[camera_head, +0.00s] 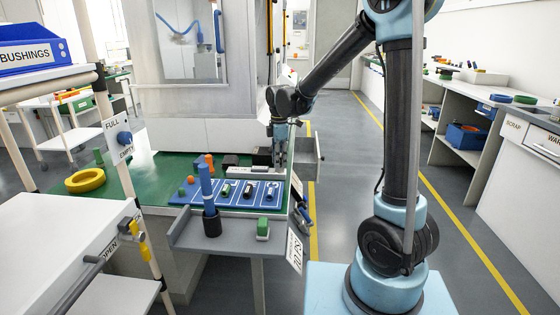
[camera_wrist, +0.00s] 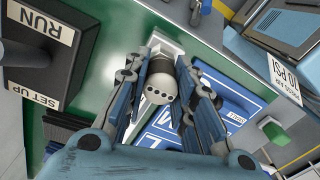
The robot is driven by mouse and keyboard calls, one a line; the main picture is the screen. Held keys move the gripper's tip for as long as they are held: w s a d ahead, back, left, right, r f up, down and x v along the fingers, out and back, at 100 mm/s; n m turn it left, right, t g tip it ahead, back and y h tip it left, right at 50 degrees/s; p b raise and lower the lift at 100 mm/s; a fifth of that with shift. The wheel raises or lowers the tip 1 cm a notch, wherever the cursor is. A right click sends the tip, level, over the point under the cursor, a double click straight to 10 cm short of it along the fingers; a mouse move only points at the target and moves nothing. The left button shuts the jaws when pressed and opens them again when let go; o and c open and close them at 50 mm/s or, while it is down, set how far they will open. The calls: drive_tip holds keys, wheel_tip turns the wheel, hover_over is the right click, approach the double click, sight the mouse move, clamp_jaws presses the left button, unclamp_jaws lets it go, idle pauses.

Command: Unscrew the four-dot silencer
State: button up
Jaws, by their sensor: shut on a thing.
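The four-dot silencer (camera_wrist: 160,88) is a grey-white cylinder with small dark dots on its end face, in the middle of the wrist view. My gripper (camera_wrist: 161,72) has its two jointed fingers closed on both sides of it. A pale block or plate lies behind the silencer, and the thread between them is hidden. In the head view my gripper (camera_head: 280,152) points down at the back right of the green bench top, and the silencer cannot be made out there.
A blue board (camera_head: 222,190) with several small parts lies in front of the gripper. A dark RUN / SET UP switch box (camera_wrist: 52,45) is close on the left in the wrist view. A yellow ring (camera_head: 85,180) lies at the bench's left, and a blue-handled tool (camera_head: 207,185) stands upright.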

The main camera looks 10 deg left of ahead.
drive_tip(key=shift+n, duration=0.7)
drive_tip(key=shift+n, duration=0.8)
drive_tip(key=shift+n, duration=0.9)
drive_tip(key=shift+n, duration=0.9)
